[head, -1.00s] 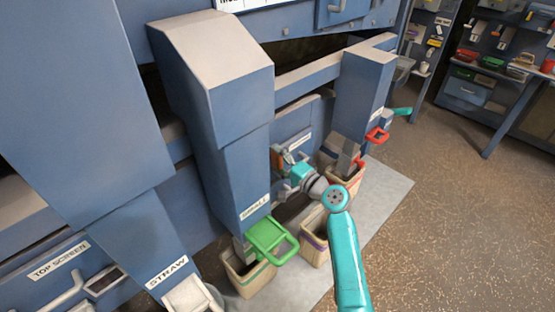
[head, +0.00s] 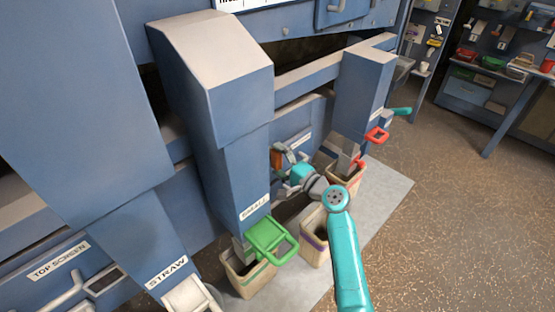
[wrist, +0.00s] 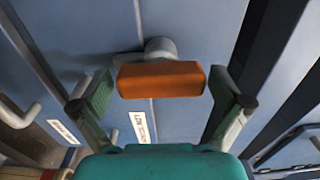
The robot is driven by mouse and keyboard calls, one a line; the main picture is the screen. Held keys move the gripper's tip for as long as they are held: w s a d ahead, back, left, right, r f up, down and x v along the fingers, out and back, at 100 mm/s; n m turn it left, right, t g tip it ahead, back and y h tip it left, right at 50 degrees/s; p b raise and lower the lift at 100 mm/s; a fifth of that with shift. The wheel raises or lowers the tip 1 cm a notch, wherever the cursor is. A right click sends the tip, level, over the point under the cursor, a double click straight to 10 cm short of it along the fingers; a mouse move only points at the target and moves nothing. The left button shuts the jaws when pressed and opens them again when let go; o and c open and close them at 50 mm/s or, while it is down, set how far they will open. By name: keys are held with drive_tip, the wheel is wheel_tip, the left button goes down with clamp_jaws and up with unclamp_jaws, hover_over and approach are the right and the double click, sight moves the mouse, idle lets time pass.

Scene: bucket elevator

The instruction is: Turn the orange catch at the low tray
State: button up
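The orange catch (wrist: 160,80) is a block on a round grey stem, set on a blue panel. It lies crosswise in the wrist view. In the head view the catch (head: 277,157) shows small beside the blue chute, partly hidden. My gripper (wrist: 160,88) is open, with one finger to the left of the catch and one to the right. Narrow gaps seem to show between fingers and catch; I cannot tell whether either touches. In the head view my gripper (head: 287,184) is low in front of the machine, just below the catch.
A green-handled flap (head: 268,237) and a bin (head: 245,281) stand in front of my gripper's left side. Another bin (head: 314,240) stands below my wrist. A red handle (head: 377,135) is at the right. A grey handle (wrist: 18,115) shows left in the wrist view. Open floor lies right.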

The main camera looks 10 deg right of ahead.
drive_tip(key=v, duration=1.2)
idle(0.3)
drive_tip(key=s+d+f+n+h, duration=0.1)
drive_tip(key=s+f+h, duration=0.3)
drive_tip(key=s+f, duration=0.65)
drive_tip(key=s+f+h, duration=0.4)
drive_tip(key=s+f, duration=0.2)
drive_tip(key=s, duration=0.9)
drive_tip(key=s+d+r+n+h, duration=0.1)
drive_tip(key=s+r+n+h, duration=0.2)
drive_tip(key=s, duration=1.1)
drive_tip(key=s+r+n, duration=0.7)
drive_tip(key=s+r, duration=0.2)
drive_tip(key=s, duration=0.2)
